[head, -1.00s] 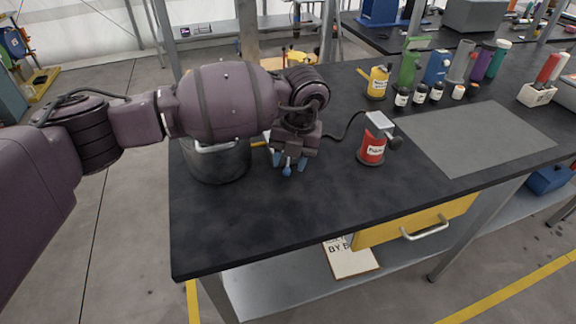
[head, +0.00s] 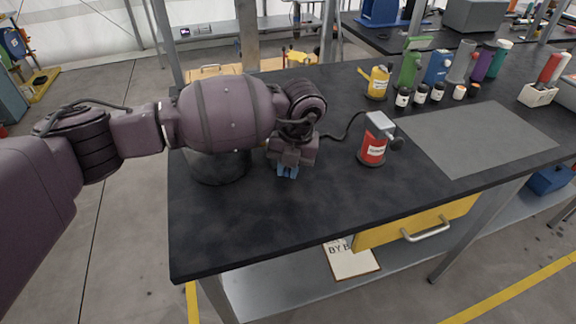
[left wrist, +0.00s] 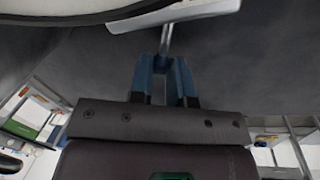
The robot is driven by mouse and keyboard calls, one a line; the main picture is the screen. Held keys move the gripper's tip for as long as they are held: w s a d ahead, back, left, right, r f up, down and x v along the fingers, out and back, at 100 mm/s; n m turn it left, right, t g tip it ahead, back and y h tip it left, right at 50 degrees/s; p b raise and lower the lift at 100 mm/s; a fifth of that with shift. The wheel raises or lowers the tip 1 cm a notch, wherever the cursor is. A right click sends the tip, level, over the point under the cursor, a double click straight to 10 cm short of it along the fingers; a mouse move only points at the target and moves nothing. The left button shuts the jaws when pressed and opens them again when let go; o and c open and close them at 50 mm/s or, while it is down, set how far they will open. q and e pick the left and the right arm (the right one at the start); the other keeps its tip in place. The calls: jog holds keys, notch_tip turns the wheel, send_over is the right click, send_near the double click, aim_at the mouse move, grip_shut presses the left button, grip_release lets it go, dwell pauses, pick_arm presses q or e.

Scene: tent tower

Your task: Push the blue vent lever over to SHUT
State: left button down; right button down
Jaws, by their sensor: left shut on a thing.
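My left gripper (head: 288,172) is low over the near-left part of the dark bench, right of a dark round pot (head: 218,168). Its blue fingers also show in the left wrist view (left wrist: 165,78). They are close together on a thin metal rod (left wrist: 166,40), whose far end meets a pale metal bar (left wrist: 178,14). In the head view the rod is hidden by the gripper. I cannot make out a blue vent lever or a SHUT mark in either view. My right gripper is out of view.
A red can with a grey top (head: 373,148) stands right of my gripper. A yellow container (head: 378,83) and several bottles stand farther back. A grey mat (head: 475,137) lies on the right. The bench front is clear, above a yellow drawer (head: 415,225).

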aim_at(286, 170)
pick_arm(q)
jog(key=shift+a+r+m+p, duration=0.15)
jog(key=shift+a+m+p, duration=0.15)
jog(key=shift+m, duration=0.2)
jog(key=shift+a+m, duration=0.1)
jog(key=shift+m, duration=0.2)
jog(key=shift+a+m, duration=0.1)
jog(key=shift+m, duration=0.3)
jog(key=c, duration=1.1)
grip_release()
jog(key=shift+w+f, duration=0.1)
jog(key=shift+f, duration=0.1)
jog(key=shift+r, duration=0.25)
jog(key=r, duration=0.2)
jog(key=r+p, duration=0.1)
jog(key=shift+d+r, duration=0.25)
jog(key=shift+r, duration=0.15)
jog(key=shift+s+d+r+p, duration=0.1)
jog(key=shift+d+r, duration=0.05)
jog(key=shift+r, duration=0.9)
jog(key=shift+s+d+r+p, duration=0.1)
jog(key=shift+d+r+p, duration=0.1)
jog(key=shift+r, duration=0.9)
jog(key=shift+s+d+r+p, duration=0.1)
jog(key=shift+d+r, duration=0.05)
jog(key=shift+r, duration=0.9)
